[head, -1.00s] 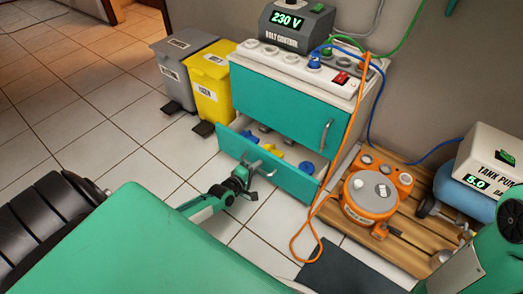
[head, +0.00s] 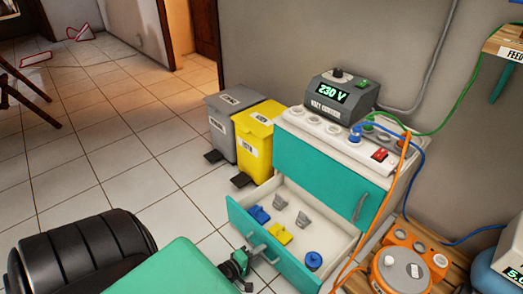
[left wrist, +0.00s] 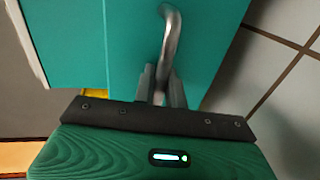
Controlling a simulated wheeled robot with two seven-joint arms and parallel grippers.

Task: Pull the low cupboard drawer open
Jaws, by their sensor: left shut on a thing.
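The low drawer (head: 245,227) of the teal and white cupboard (head: 320,173) stands well open, its inside showing. My left gripper (head: 252,260) is at the drawer front, shut on its grey metal handle (head: 262,250). In the left wrist view the fingers (left wrist: 161,88) close around the lower part of the curved handle (left wrist: 172,35), against the teal front. My right gripper is not in view.
Blue, yellow and grey pieces (head: 280,234) lie in the drawer. A yellow bin (head: 258,135) and a grey bin (head: 222,120) stand left of the cupboard. An orange unit (head: 408,265) and an orange cable (head: 378,215) are close on the right. Tiled floor (head: 130,165) is free at left.

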